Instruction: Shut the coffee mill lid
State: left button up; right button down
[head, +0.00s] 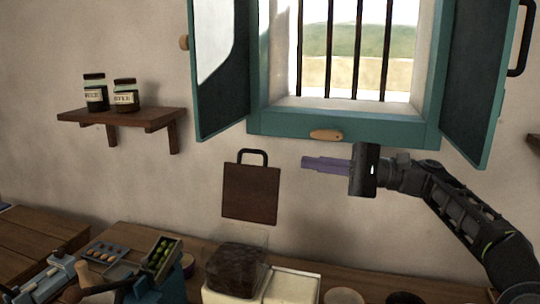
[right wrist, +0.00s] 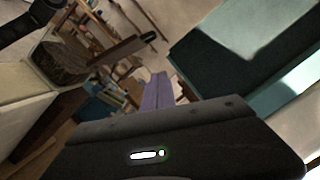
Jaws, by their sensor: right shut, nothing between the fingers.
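The coffee mill (head: 230,292) appears to be the cream box at the bottom middle of the head view, with a hopper of dark contents (head: 236,268). My left gripper is not identifiable.
A window with teal shutters (head: 222,75) is above. A green-filled box (head: 161,255) and an egg tray (head: 105,254) are left. A shelf (head: 125,117) holds two jars.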

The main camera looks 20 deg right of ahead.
aim_at(250, 185)
jog(key=a+r+p, duration=0.1)
jog(key=a+r, duration=0.2)
jog(key=a, duration=0.7)
jog(key=shift+p, duration=0.3)
jog(key=shift+s+d, duration=0.1)
